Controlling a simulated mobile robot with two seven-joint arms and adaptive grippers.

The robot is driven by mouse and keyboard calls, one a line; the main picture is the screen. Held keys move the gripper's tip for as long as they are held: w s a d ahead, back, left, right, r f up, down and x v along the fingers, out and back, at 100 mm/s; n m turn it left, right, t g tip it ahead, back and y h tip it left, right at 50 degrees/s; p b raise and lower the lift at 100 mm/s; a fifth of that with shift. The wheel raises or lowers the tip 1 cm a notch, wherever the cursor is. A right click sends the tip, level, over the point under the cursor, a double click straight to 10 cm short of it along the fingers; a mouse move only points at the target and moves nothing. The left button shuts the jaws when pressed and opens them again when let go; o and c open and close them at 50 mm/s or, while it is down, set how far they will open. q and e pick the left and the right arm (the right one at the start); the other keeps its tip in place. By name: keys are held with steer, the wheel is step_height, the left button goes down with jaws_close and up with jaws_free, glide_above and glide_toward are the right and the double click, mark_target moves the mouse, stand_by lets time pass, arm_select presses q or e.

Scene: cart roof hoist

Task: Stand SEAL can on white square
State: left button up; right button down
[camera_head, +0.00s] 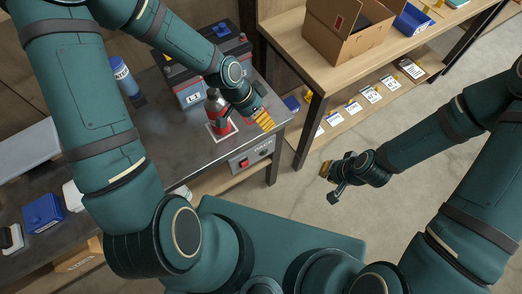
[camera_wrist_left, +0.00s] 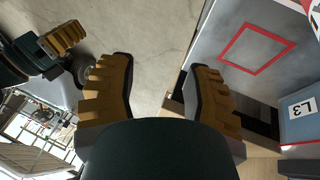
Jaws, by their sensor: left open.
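A red can (camera_head: 214,104) with a dark top stands upright on the grey bench in the head view, its lower end at a pale, red-edged square (camera_head: 224,137). I cannot read its label or tell whether its base rests flat there. In the left wrist view a red outline (camera_wrist_left: 258,49) lies on the grey surface, and a red and white thing (camera_wrist_left: 312,12) is cut off at the top right corner. My left gripper (camera_head: 264,119) is open and empty, right of the can and apart from it. My right gripper (camera_head: 327,171) hangs over the floor; its jaw state is unclear.
A box marked L3 (camera_head: 193,97) stands behind the can. A blue bottle (camera_head: 123,76) stands further left. A wooden table with a cardboard box (camera_head: 345,30) is at the back right. The floor between is clear.

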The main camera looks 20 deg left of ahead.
arm_select(q)
steer(key=s+d+f+n+t+y, duration=0.1)
steer(key=s+d+f+n, duration=0.1)
steer(key=s+f+n, duration=0.4)
steer(key=shift+s+d+f+n, duration=0.15)
steer(key=shift+s+f+n, duration=0.15)
steer(key=shift+f+n, duration=1.65)
steer(key=shift+f, duration=0.15)
